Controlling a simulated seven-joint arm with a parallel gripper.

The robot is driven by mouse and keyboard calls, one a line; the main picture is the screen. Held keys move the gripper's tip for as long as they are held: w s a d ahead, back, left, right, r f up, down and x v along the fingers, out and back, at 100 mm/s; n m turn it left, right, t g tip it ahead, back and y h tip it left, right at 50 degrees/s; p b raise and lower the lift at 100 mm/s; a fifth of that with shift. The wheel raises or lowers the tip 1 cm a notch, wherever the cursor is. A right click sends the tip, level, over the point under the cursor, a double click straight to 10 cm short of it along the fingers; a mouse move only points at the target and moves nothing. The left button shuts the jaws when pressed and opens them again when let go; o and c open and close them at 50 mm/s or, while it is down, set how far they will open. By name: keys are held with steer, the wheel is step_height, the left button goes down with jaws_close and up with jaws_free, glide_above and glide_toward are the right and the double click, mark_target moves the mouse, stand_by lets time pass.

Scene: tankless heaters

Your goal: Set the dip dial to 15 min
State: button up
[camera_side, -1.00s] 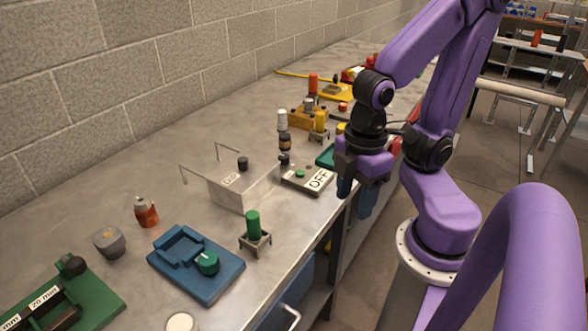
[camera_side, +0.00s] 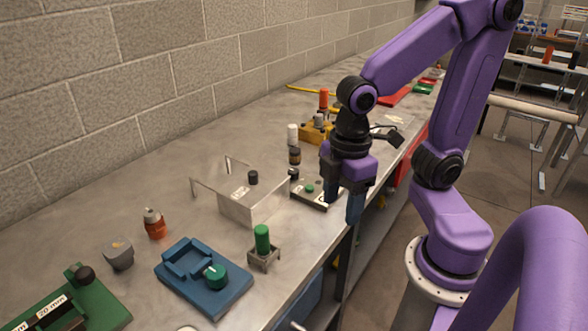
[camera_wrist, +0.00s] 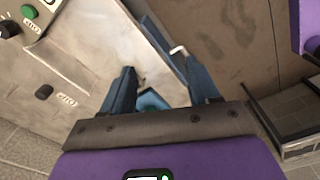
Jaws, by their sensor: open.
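A low panel with a green button (camera_side: 310,188) lies beside my fingers. A green cylinder on a stand (camera_side: 262,240), a blue fixture (camera_side: 203,283), a red bottle (camera_side: 154,224) and a grey knob (camera_side: 119,254) stand nearer. Bare bench lies left of the box.

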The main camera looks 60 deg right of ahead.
steer(key=w+d+r, duration=0.2)
steer(key=w, duration=0.7)
steer(key=n, duration=0.2)
glide_above(294, 170)
step_height(294, 170, down, 16)
steer(key=c, duration=1)
